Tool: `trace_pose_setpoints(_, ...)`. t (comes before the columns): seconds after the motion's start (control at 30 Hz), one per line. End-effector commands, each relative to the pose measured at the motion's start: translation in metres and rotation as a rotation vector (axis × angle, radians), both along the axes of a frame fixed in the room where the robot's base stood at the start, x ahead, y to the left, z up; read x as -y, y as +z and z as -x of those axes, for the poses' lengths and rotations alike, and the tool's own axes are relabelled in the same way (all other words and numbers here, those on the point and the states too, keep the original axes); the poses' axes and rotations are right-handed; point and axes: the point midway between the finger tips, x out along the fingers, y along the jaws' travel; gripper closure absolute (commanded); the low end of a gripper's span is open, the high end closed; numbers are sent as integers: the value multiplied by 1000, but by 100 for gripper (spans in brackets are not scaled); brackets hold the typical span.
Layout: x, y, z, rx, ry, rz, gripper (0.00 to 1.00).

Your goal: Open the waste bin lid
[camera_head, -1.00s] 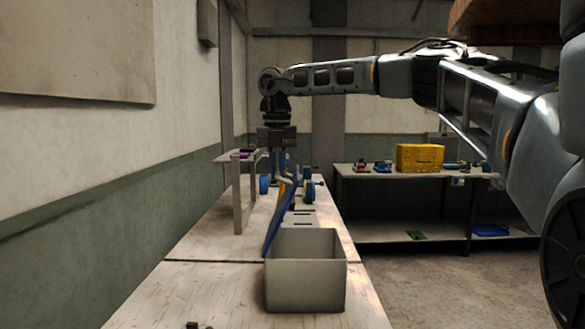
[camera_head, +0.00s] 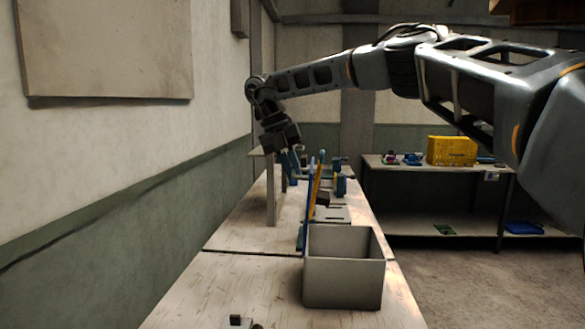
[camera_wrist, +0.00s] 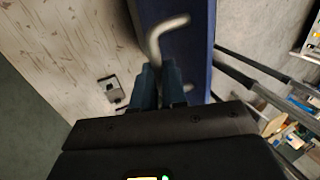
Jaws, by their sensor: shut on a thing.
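The waste bin (camera_head: 342,285) is a pale grey box on the bench, its top uncovered. Its blue lid (camera_head: 307,205) shows nearly edge-on and stands almost upright at the bin's left rim. My gripper (camera_head: 294,164) is on the left of the lid's upper part, tilted. In the wrist view the lid's blue face (camera_wrist: 188,50) fills the upper middle, with a bent grey handle (camera_wrist: 160,35) on it. My blue fingers (camera_wrist: 160,90) are shut on this handle; the exact contact is partly hidden.
The bench (camera_head: 235,270) runs away from me along the left wall. A grey stand (camera_head: 272,195) is left of the lid, and blue items (camera_head: 340,182) stand beyond the bin. A shelf with a yellow crate (camera_head: 452,151) is at the back right. Floor right of the bench is clear.

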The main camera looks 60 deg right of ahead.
Motion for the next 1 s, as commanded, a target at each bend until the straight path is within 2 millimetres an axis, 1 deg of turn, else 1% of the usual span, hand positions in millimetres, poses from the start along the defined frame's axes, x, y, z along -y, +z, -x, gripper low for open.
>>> trace_pose_setpoints(0.03,-3,-9,1,-9,4,-14,100)
trace_pose_setpoints(0.13,-3,-9,1,-9,4,-14,100)
trace_pose_setpoints(0.17,-3,-9,1,-10,4,-15,85)
trace_pose_setpoints(0.4,-1,-5,1,-4,2,-8,62)
trace_pose_setpoints(0.63,-1,-3,0,-2,1,-5,62)
trace_pose_setpoints(0.73,-1,2,-2,0,1,-4,62)
trace_pose_setpoints(0.87,-3,18,-8,0,2,-2,62)
trace_pose_setpoints(1.0,-6,40,-16,1,1,-3,62)
